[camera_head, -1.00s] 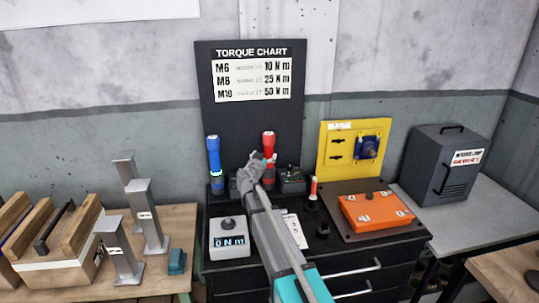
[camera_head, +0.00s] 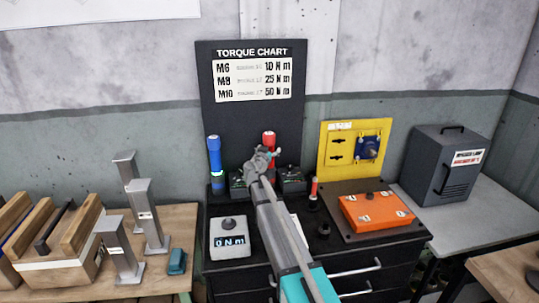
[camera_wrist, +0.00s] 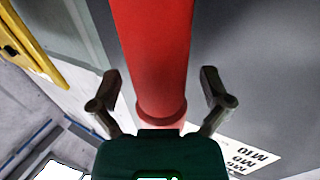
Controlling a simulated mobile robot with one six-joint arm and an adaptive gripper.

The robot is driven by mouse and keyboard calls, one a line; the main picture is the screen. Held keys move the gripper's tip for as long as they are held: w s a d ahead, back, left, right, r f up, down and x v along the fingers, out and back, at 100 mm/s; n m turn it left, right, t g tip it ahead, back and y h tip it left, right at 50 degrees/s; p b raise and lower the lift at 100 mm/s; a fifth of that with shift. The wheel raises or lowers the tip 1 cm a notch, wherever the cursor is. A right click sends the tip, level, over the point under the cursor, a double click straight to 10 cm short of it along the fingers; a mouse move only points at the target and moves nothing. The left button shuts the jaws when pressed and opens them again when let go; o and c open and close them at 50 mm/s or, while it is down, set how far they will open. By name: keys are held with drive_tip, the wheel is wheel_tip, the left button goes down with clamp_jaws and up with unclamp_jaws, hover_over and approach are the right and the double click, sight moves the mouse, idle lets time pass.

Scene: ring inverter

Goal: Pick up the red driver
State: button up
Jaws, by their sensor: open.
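The red driver (camera_head: 268,138) stands upright in the stand in front of the torque chart in the head view, its lower part hidden behind my gripper. My gripper (camera_head: 268,154) is right in front of it. In the wrist view the red driver (camera_wrist: 155,50) runs down the middle of the picture with a flared collar near its lower visible end. My open gripper (camera_wrist: 160,82) has one finger on each side of it, with a visible gap on both sides. Whether the fingers reach fully around it I cannot tell.
A blue driver (camera_head: 214,155) stands to the left in the same row. A torque display box (camera_head: 230,238) sits in front. A yellow panel (camera_head: 337,160) and an orange box (camera_head: 373,212) are to the right. A torque chart board (camera_head: 220,120) rises behind the drivers.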

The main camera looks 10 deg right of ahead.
idle(0.4)
clamp_jaws()
idle(0.4)
